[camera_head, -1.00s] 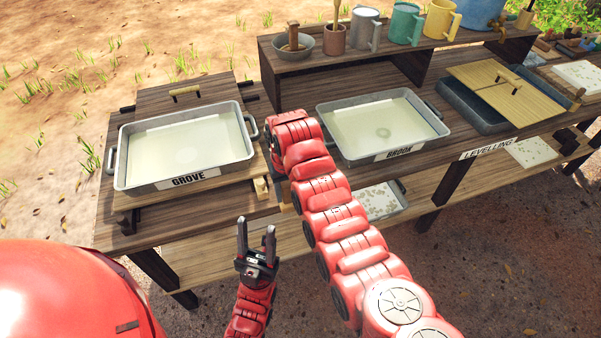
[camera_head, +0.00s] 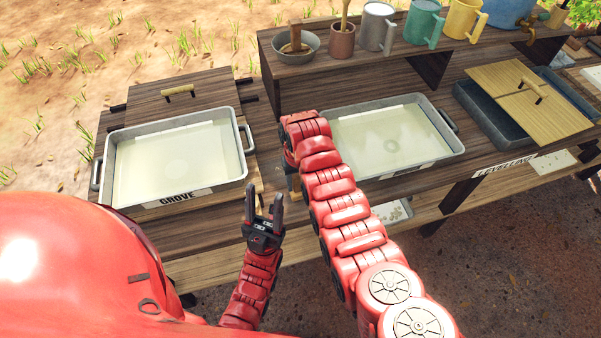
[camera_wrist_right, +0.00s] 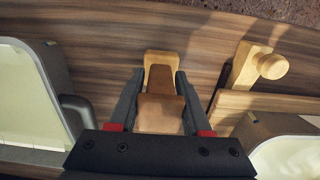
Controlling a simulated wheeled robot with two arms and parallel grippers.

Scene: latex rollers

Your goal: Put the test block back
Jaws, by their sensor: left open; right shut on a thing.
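My right gripper (camera_wrist_right: 158,98) is shut on a brown wooden block (camera_wrist_right: 160,112) in the right wrist view. A pale wooden piece (camera_wrist_right: 163,58) with a darker brown face shows just beyond the block, over the dark plank bench top. I cannot tell whether the block touches it. In the head view the right arm reaches down between the GROVE tray (camera_head: 178,197) and the second tray (camera_head: 445,160), and hides the block and most of the gripper. My left gripper (camera_head: 264,205) is open and empty, in front of the bench near the GROVE tray's right corner.
Both trays hold pale liquid. A wooden peg with a round knob (camera_wrist_right: 270,66) stands right of the block in the wrist view. A shelf (camera_head: 300,72) with several mugs and bowls runs behind. A lidded tray (camera_head: 495,115) stands at the right above a LEVELLING label.

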